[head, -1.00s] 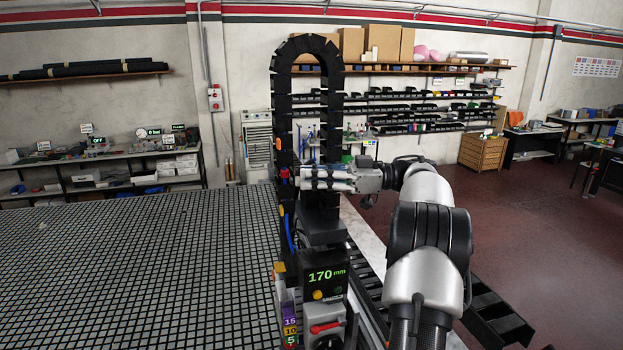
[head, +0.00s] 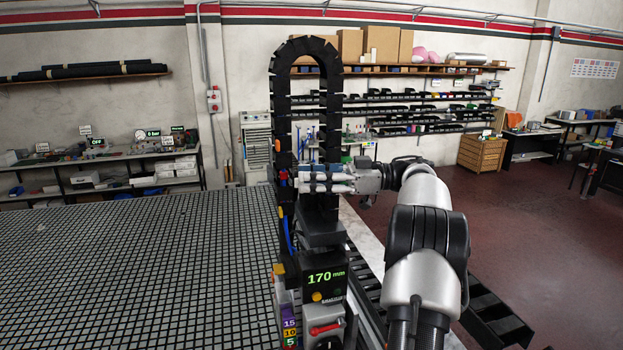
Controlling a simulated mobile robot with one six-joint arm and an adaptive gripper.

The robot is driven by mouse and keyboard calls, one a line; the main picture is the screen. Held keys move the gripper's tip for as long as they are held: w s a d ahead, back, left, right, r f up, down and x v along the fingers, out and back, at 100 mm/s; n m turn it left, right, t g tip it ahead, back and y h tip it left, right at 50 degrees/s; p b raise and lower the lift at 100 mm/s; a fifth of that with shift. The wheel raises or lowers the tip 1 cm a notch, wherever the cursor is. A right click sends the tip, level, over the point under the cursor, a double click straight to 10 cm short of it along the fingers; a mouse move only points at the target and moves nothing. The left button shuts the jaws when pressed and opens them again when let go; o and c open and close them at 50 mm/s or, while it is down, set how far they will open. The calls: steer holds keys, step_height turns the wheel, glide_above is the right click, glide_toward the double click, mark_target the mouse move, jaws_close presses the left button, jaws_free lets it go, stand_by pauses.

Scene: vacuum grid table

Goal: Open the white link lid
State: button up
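A tall black cable chain (head: 281,110) arches up over the machine at the right edge of the grid table. I cannot make out a white link lid on it. My gripper (head: 300,181) reaches in from the right at the lower part of the chain, its pale fingers pointing left. The fingers lie close together, one above the other, and overlap the chain in the picture. They cover part of the chain, and whether they touch it or hold anything is unclear.
The black grid table (head: 130,260) fills the left, mostly bare. Below my gripper stands a control box with a 170 mm display (head: 326,279) and a red-handled switch (head: 325,327). Shelves with black bins (head: 420,110) line the back wall. Open floor (head: 520,220) lies to the right.

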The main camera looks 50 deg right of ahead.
steer(key=shift+r, duration=0.1)
step_height(320, 180, up, 10)
stand_by(0.5)
steer(key=shift+o, duration=0.4)
